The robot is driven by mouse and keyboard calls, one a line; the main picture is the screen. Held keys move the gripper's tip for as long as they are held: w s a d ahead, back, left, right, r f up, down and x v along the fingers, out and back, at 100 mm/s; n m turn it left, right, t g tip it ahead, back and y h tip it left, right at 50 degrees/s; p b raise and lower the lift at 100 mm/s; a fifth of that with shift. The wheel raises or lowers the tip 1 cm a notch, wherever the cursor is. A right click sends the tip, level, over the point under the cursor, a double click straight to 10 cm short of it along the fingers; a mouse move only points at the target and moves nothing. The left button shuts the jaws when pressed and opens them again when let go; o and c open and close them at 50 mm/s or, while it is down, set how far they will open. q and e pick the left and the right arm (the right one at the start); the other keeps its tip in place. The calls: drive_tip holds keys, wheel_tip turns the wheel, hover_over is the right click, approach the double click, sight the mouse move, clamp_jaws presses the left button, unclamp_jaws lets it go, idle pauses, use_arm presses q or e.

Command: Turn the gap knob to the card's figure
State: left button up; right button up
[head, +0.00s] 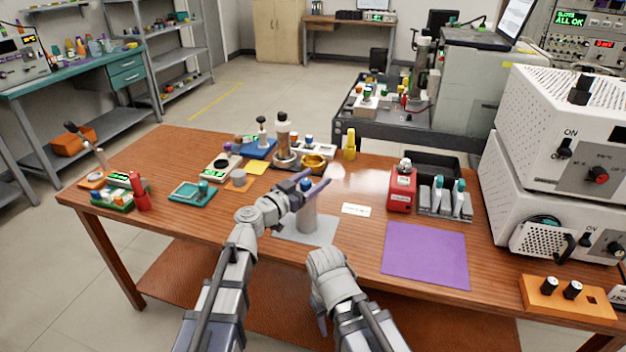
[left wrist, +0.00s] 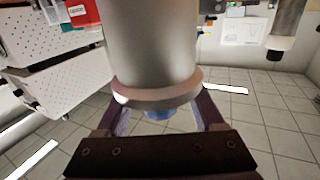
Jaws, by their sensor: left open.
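A grey upright cylinder (head: 306,216) stands on a grey mat (head: 283,230) at the middle front of the table. A blue knob (head: 306,184) tops it; I take this for the gap knob. My left gripper (head: 314,179) is open, with its purple fingers on either side of the knob. In the left wrist view the grey cylinder (left wrist: 150,45) fills the top, and the blue knob (left wrist: 158,113) shows between the fingers. Contact cannot be told. A small white card (head: 356,209) lies right of the cylinder; its figure is too small to read. My right gripper is mostly hidden below its wrist.
A purple mat (head: 425,255) lies to the right. White machines (head: 550,190) close off the right end. A brass bowl (head: 314,162) and a yellow bottle (head: 350,145) stand behind the cylinder.

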sight(302, 187)
use_arm(q)
drive_tip(key=v, duration=0.8)
drive_tip(key=shift+w, duration=0.1)
